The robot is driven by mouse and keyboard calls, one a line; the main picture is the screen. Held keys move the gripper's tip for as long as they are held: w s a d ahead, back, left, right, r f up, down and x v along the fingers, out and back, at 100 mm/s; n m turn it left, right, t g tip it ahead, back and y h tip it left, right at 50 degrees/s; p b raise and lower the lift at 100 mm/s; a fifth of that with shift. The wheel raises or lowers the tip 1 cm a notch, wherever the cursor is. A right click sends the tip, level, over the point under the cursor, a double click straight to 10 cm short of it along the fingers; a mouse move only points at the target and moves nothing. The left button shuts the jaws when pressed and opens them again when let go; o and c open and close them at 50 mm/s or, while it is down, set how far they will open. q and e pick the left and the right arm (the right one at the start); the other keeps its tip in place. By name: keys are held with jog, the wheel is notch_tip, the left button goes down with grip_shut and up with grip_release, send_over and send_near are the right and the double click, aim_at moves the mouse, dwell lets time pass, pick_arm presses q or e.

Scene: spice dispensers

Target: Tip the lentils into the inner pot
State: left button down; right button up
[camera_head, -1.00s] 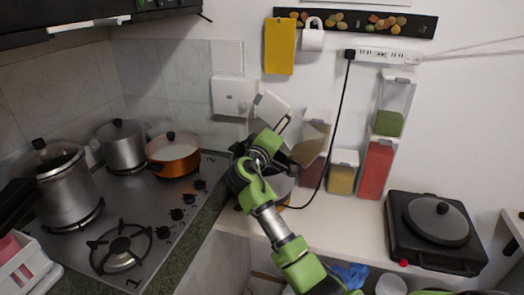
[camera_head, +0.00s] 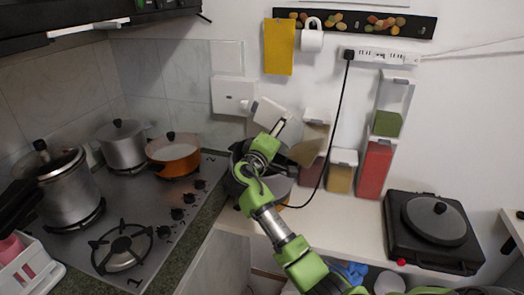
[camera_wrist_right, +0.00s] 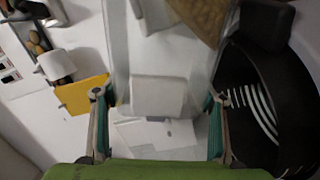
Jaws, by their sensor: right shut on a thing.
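My right gripper (camera_head: 277,128) is shut on a clear dispenser with a white end (camera_head: 269,111). The dispenser is tipped over on its side, its white end to the upper left. Brown lentils (camera_head: 307,152) lie toward its far right end. In the right wrist view, the fingers (camera_wrist_right: 158,108) flank the clear body, and lentils (camera_wrist_right: 203,14) show at the top. The dark inner pot (camera_wrist_right: 262,105), with white marks inside, is at the right of that view. In the head view the pot (camera_head: 240,158) is partly hidden behind my right arm. My left gripper is not in view.
Standing dispensers with dark red (camera_head: 309,172), yellow (camera_head: 341,178) and red (camera_head: 375,170) contents are close behind and right. A black cord hangs beside them. A hot plate with a lid (camera_head: 436,220) is at right. The stove (camera_head: 150,220) with pots is at left.

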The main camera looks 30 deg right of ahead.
jog(key=shift+a, duration=0.2)
jog(key=shift+w+f+n, duration=0.1)
jog(key=shift+w+n, duration=0.15)
jog(key=shift+n, duration=0.15)
